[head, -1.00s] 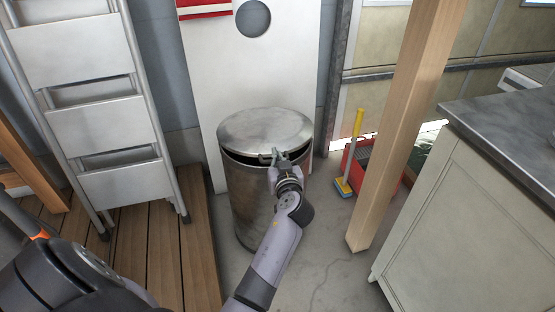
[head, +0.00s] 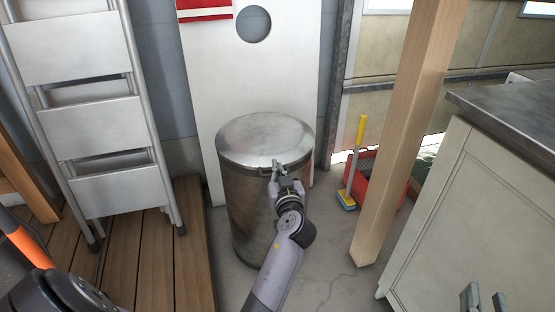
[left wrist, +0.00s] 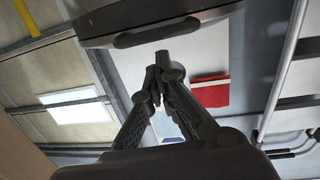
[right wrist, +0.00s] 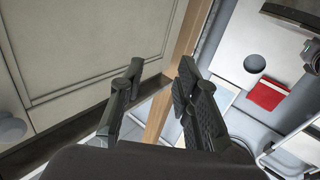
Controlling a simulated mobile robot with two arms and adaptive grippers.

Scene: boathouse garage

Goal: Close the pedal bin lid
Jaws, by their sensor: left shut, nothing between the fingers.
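The pedal bin (head: 250,215) is a round metal bin standing on the floor against a white panel. Its lid (head: 262,135) lies level on the rim, and no dark gap shows under its front edge. My left gripper (head: 278,168) is shut and empty at the front of the lid, by the handle (head: 264,171). In the left wrist view the shut fingertips (left wrist: 162,60) are just short of the dark handle (left wrist: 165,32); contact cannot be told. My right gripper (head: 484,298) is low at the right, open and empty, with its fingers (right wrist: 160,75) apart.
A wooden post (head: 405,130) and a red crate (head: 388,185) with a yellow-handled brush (head: 350,175) stand right of the bin. A cabinet (head: 450,215) fills the right side. A folding stepladder (head: 95,125) stands on wooden decking (head: 160,250) at the left.

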